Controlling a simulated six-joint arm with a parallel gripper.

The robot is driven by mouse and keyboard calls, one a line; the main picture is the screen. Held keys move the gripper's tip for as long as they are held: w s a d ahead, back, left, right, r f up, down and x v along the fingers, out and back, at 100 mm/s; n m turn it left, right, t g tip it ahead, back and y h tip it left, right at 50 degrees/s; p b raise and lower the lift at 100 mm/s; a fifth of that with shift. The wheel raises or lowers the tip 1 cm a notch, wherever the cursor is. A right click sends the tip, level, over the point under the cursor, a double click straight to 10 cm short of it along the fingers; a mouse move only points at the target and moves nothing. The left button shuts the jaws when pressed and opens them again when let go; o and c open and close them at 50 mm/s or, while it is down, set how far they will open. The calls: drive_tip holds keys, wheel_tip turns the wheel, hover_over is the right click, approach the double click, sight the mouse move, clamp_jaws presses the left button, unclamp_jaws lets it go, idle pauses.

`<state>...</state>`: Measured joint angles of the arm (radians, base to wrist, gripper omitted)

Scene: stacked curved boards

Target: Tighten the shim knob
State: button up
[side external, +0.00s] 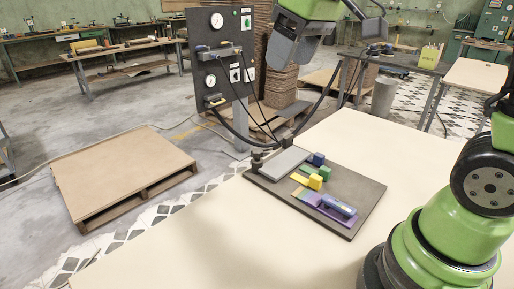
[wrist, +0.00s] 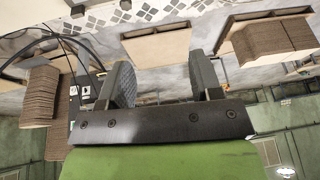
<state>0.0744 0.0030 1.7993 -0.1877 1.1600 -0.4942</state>
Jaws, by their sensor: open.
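A dark base board (side external: 357,212) lies on the pale tabletop in the side external view. On it are a grey plate (side external: 284,163), a blue block (side external: 318,159), a green block (side external: 324,173) and a yellow block (side external: 315,182). A blue rounded handle (side external: 338,206) lies on a purple strip towards the front. A small dark knob-like part (side external: 257,157) stands at the board's left corner; I cannot tell which part is the shim knob. My gripper (side external: 366,9) is high above and behind the board, empty. Its two separated fingers show in the wrist view (wrist: 164,85), open.
A dark gauge panel (side external: 222,65) stands behind the table, with black hoses running down towards the board. The pale tabletop (side external: 200,235) is clear around the board. A low pallet (side external: 120,175) is on the floor at left. Workbenches line the back.

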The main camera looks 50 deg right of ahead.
drive_tip(key=w+d+f+n+g, duration=0.25)
drive_tip(key=w+f, duration=0.35)
drive_tip(key=w, duration=0.3)
drive_tip(key=n+g+h, duration=0.1)
drive_tip(key=n+g, duration=0.1)
drive_tip(key=n, duration=0.1)
approach(257, 150)
drive_tip(key=shift+t, duration=0.25)
wheel_tip(257, 150, down, 9)
drive_tip(key=shift+s+f, duration=0.15)
drive_tip(key=shift+c, duration=0.4)
drive_tip(key=c, duration=0.9)
drive_tip(key=shift+o, duration=0.2)
